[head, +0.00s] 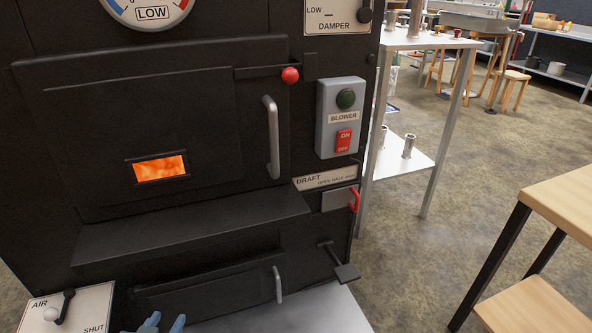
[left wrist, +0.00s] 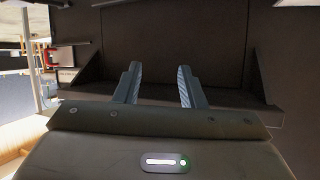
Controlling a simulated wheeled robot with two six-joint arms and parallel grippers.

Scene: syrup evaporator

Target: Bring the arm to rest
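My left gripper (head: 163,323) shows only as two blue-grey fingertips at the bottom edge of the head view, in front of the lower part of the black evaporator (head: 140,100). In the left wrist view my left gripper (left wrist: 158,86) has its two fingers well apart with nothing between them. Behind the fingers is a dark panel and ledge. I see no contact with the evaporator. My right gripper is not in either view.
The evaporator front has a firebox door handle (head: 272,137), a red knob (head: 290,75), a blower switch box (head: 340,117), a red draft handle (head: 354,199) and an air lever (head: 60,306). A wooden table (head: 560,205) stands at right. Floor between is clear.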

